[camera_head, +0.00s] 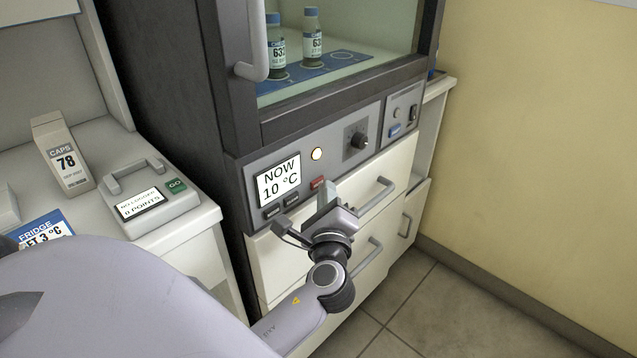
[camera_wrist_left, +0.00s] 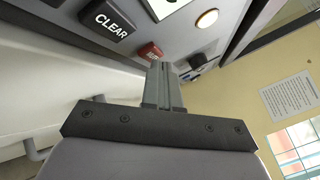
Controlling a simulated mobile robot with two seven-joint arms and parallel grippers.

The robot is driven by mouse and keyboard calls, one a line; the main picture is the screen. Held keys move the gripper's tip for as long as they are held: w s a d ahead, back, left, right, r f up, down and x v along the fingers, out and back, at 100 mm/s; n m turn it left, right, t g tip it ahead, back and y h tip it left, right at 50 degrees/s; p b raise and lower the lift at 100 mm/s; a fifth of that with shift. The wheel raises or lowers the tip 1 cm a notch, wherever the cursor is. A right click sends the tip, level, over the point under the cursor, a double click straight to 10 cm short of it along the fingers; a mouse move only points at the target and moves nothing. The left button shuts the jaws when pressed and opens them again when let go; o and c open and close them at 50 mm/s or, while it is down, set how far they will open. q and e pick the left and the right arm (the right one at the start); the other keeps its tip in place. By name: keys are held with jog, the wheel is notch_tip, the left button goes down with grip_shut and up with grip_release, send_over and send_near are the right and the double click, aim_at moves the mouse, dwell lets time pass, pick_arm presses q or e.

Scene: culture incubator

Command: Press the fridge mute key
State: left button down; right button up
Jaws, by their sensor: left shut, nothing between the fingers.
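The fridge's control panel (camera_head: 334,153) sits below its glass door. A small red key (camera_head: 318,183) is on it, right of the display (camera_head: 278,181); its label is too small to read. My left gripper (camera_head: 326,194) is shut and empty, its tips close in front of the panel, just below and right of the red key. In the left wrist view the red key (camera_wrist_left: 151,51) shows just left of the shut fingertips (camera_wrist_left: 165,66), partly covered by them. I cannot tell whether they touch. My right gripper is not in view.
A lit round lamp (camera_head: 316,154), a knob (camera_head: 357,139) and a blue key (camera_head: 395,131) are also there. Drawer handles (camera_head: 376,195) stick out below. A logger (camera_head: 149,197) stands left.

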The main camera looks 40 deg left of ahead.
pick_arm(q)
jog(key=shift+d, duration=0.55)
jog(key=shift+s+d+b, duration=0.15)
jog(key=shift+d, duration=1.15)
jog(key=shift+s+d+b, duration=0.1)
jog(key=shift+d+b, duration=0.05)
jog(key=shift+d, duration=1.15)
